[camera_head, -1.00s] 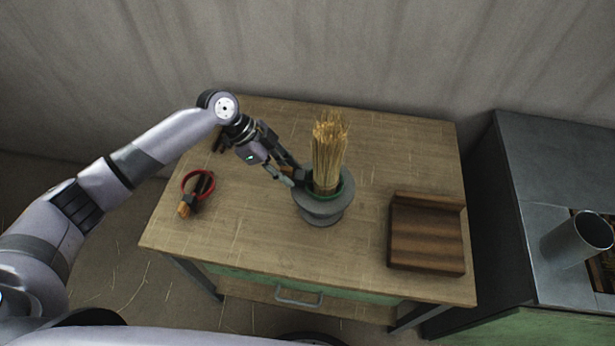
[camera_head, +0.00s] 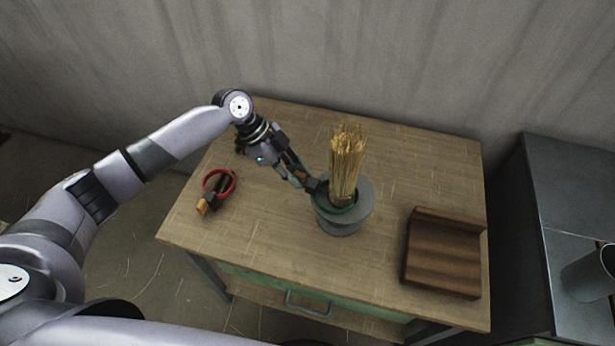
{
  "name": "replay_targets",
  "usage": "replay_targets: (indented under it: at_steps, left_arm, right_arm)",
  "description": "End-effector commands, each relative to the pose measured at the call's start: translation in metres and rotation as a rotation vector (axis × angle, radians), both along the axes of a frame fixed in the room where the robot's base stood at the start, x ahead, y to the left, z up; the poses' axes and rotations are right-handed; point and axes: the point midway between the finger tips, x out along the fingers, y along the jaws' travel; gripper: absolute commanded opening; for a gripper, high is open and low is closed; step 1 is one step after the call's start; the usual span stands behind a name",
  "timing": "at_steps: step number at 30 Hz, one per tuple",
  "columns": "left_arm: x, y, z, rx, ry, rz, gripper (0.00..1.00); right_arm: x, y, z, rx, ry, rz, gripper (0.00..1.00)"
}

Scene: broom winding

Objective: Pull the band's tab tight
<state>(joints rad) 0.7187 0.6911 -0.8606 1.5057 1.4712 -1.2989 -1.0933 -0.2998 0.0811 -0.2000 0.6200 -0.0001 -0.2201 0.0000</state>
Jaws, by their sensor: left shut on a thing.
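A bundle of straw (camera_head: 346,165) stands upright in a round grey holder (camera_head: 343,222) on the wooden table. A green band (camera_head: 345,209) goes around the bundle's foot at the holder's top. My left gripper (camera_head: 314,186) is at the left side of the bundle, beside the band. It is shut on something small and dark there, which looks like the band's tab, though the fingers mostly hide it. My right gripper is not in view.
A red ring with a dark, orange-tipped tool (camera_head: 217,187) lies at the table's left. A dark brown wooden block (camera_head: 443,255) sits at the right. A grey cabinet with a metal cup (camera_head: 590,272) stands further right. The table's front middle (camera_head: 265,235) is clear.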

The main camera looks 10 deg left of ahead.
Motion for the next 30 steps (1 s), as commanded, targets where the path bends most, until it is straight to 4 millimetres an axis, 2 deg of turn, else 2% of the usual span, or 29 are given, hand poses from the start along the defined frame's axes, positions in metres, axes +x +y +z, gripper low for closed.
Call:
replay_targets:
  at_steps: [30]
  left_arm:
    - [0.0,0.03,-0.001,0.0,0.002,-0.001,0.0]
  right_arm:
    - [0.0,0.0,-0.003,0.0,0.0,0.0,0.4]
